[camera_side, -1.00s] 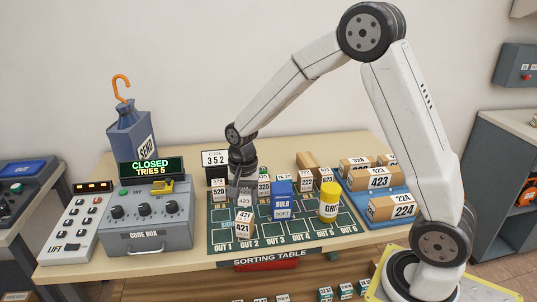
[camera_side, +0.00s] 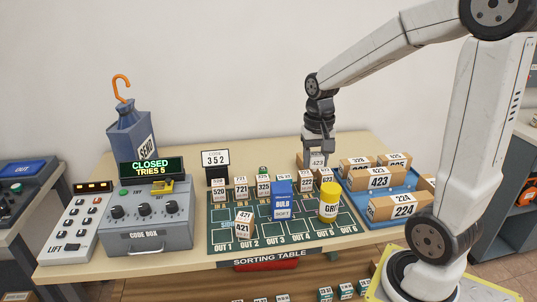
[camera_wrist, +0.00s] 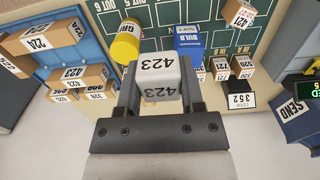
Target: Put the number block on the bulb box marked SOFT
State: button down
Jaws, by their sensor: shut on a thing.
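My gripper (camera_side: 319,146) is shut on a white number block marked 423 (camera_side: 317,162). It holds the block up near the back right of the sorting table. In the wrist view the block (camera_wrist: 158,80) sits between both fingers. The blue bulb box marked SOFT (camera_side: 281,202) stands upright on the green mat, in front and to the left of my gripper. The bulb box (camera_wrist: 188,40) also shows in the wrist view, beyond the held block and apart from it.
A yellow can (camera_side: 329,203) stands just right of the bulb box. A brown block marked 421 (camera_side: 244,228) stands to its left. Several small number blocks line the mat's back edge. A blue tray (camera_side: 353,207) with brown boxes is at right. A code sign 352 (camera_side: 215,158) stands behind.

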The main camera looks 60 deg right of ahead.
jog(key=shift+s+d+r, duration=0.2)
jog(key=shift+s+r, duration=0.05)
jog(key=shift+s, duration=0.3)
jog(key=shift+w, duration=0.1)
jog(key=w+d+f, duration=0.3)
jog(key=w+f, duration=0.1)
jog(key=w, duration=0.4)
send_over(281, 187)
jog(key=shift+s+f, duration=0.15)
jog(key=shift+f, duration=1.2)
jog(key=shift+s+f, duration=0.15)
jog(key=shift+f, duration=1.2)
jog(key=shift+w+f, duration=0.2)
jog(key=shift+f, duration=1.65)
jog(key=shift+f, duration=0.1)
